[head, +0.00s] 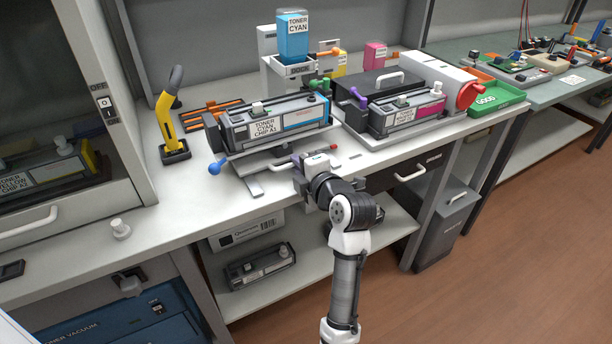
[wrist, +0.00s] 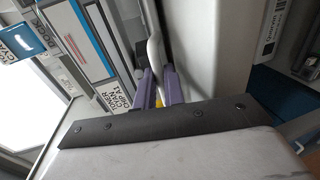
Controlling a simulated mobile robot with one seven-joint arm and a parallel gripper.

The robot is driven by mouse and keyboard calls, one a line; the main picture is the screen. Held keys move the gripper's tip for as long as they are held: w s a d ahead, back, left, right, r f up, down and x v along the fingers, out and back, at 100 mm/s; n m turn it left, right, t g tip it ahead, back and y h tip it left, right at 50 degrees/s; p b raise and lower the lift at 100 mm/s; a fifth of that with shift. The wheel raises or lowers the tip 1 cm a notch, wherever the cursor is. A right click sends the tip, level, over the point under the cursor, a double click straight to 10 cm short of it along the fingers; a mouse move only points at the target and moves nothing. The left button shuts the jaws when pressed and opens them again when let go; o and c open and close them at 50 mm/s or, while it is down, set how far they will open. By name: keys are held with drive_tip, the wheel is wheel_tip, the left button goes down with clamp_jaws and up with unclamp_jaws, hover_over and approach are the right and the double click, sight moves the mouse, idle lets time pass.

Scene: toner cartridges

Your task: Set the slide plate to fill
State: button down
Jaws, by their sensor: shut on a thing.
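A cyan toner bottle (head: 293,35) stands upright in the dock. My gripper (head: 302,163) is at the bench's front edge, just in front of the stand. In the wrist view its purple fingers (wrist: 160,88) are shut on a pale rounded bar (wrist: 155,52). The bar appears to be the slide plate's handle; its join to the plate is hidden. I cannot read the plate's setting.
A blue-knobbed lever (head: 215,167) sticks out left of the stand. A yellow-and-black tool (head: 169,115) stands further left. A second cartridge (head: 405,115) and a green tray (head: 495,97) are to the right. A small white knob (head: 120,229) stands on the clear front-left bench.

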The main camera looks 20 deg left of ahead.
drive_tip(key=c, duration=1.8)
unclamp_jaws()
drive_tip(key=b+v, duration=0.2)
drive_tip(key=v, duration=1.1)
drive_tip(key=shift+s+d, duration=0.15)
drive_tip(key=shift+d, duration=0.15)
